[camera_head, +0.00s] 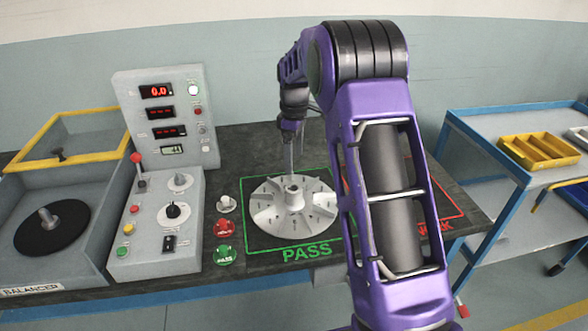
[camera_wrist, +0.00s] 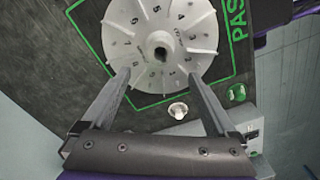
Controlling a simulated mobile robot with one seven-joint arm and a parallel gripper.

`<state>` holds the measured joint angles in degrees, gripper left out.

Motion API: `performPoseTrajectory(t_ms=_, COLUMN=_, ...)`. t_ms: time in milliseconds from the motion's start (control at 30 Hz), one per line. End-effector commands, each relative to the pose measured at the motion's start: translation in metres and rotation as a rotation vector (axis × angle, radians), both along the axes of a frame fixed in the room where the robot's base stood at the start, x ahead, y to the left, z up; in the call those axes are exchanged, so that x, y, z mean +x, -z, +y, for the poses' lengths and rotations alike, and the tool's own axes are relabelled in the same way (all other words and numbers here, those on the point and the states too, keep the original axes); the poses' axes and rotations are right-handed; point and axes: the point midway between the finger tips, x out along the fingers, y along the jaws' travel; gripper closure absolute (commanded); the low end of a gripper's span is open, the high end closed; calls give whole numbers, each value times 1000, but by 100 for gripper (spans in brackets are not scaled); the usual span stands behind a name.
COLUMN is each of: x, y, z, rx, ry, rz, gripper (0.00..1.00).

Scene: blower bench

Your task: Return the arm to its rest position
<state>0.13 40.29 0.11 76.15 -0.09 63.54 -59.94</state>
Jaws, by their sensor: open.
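My arm shows large in purple in the head view. My gripper (camera_head: 289,172) hangs pointing down by the hub of a grey finned fan wheel (camera_head: 265,205). The wheel lies flat inside the green PASS square (camera_head: 262,247) on the dark bench. In the wrist view my gripper (camera_wrist: 160,76) is open. Its two fingers reach over the near part of the fan wheel (camera_wrist: 134,22), with nothing between them but the view of the wheel and bench. The wheel bears small numbers around its hub. I cannot tell how high the fingertips are above it.
The balancer (camera_head: 42,262) and its control panel (camera_head: 150,215) stand at left. White (camera_head: 226,204), red (camera_head: 223,228) and green (camera_head: 224,255) knobs sit left of the square. My arm partly hides the red REWORK square (camera_head: 455,213). A blue trolley (camera_head: 478,125) with a yellow tray (camera_head: 538,151) stands right.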

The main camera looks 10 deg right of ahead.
Motion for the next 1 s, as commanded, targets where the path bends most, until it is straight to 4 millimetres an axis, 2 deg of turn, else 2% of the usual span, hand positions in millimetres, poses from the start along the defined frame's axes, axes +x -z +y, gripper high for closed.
performPoseTrajectory(t_ms=133, x=0, y=-11, z=0, rx=0, ry=1, rz=0, gripper=7)
performPoseTrajectory(t_ms=500, x=1, y=-15, z=0, rx=-6, ry=4, rz=-8, gripper=7)
performPoseTrajectory(t_ms=567, x=7, y=-22, z=-1, rx=-28, ry=17, rz=-40, gripper=7)
performPoseTrajectory(t_ms=633, x=20, y=-41, z=-7, rx=-80, ry=52, rz=-119, gripper=7)
performPoseTrajectory(t_ms=667, x=28, y=-54, z=-10, rx=-108, ry=72, rz=-169, gripper=7)
performPoseTrajectory(t_ms=767, x=55, y=-112, z=-21, rx=-196, ry=159, rz=-379, gripper=7)
performPoseTrajectory(t_ms=800, x=65, y=-140, z=-24, rx=-222, ry=196, rz=-474, gripper=7)
performPoseTrajectory(t_ms=867, x=77, y=-185, z=-29, rx=-249, ry=247, rz=-618, gripper=7)
performPoseTrajectory(t_ms=900, x=82, y=-216, z=-31, rx=-255, ry=279, rz=-709, gripper=7)
performPoseTrajectory(t_ms=967, x=87, y=-261, z=-34, rx=-253, ry=324, rz=-845, gripper=7)
performPoseTrajectory(t_ms=1000, x=88, y=-293, z=-35, rx=-245, ry=350, rz=-933, gripper=7)
